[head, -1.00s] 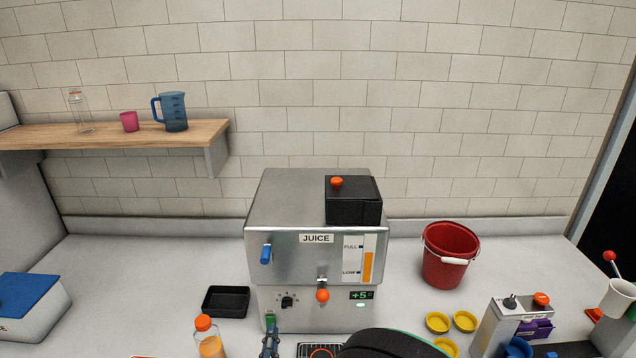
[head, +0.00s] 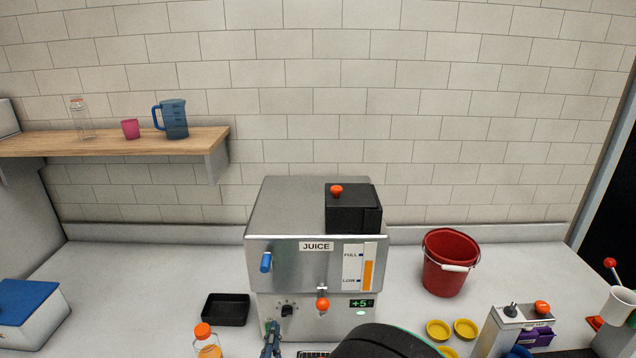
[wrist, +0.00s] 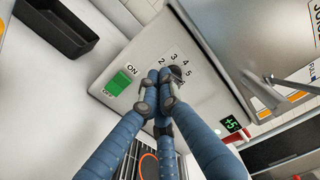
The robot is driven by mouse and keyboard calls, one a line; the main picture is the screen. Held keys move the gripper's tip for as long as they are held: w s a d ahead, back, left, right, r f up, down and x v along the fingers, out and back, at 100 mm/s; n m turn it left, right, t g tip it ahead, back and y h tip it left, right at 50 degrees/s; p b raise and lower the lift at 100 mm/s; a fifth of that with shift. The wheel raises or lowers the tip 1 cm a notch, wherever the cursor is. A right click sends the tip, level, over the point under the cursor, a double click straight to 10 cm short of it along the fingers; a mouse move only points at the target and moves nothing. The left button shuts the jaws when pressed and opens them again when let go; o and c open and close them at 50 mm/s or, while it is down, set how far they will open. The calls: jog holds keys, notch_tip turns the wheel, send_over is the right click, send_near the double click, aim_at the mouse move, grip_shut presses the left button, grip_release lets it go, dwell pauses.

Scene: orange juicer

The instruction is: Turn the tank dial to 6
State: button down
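The juice machine (head: 300,262) stands on the counter, with its dark dial (head: 287,310) low on the front, left of the lit +5 display. In the wrist view a small dark part of the dial (wrist: 178,72) shows behind my fingertips, with the numbers 2 to 5 (wrist: 175,63) printed around it. The dial's pointer setting cannot be read. My gripper (wrist: 163,84) has its blue fingers drawn together in front of the dial, with nothing visible between them. Contact with the dial cannot be made out. In the head view my gripper (head: 271,341) is below and left of the dial.
A green ON/OFF switch (wrist: 119,82) sits left of the dial. An orange-knobbed tap (head: 322,304) juts out to its right. A black tray (head: 226,309) and an orange-capped bottle (head: 206,345) are on the left. A red bucket (head: 448,267) stands right.

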jog(key=shift+w+f+b, duration=0.15)
jog(key=shift+w+b, duration=0.85)
jog(key=shift+w, duration=0.65)
jog(key=shift+d+b, duration=0.15)
jog(key=shift+b, duration=0.4)
jog(key=shift+r, duration=0.3)
jog(key=shift+a, duration=0.45)
jog(key=shift+s, duration=0.1)
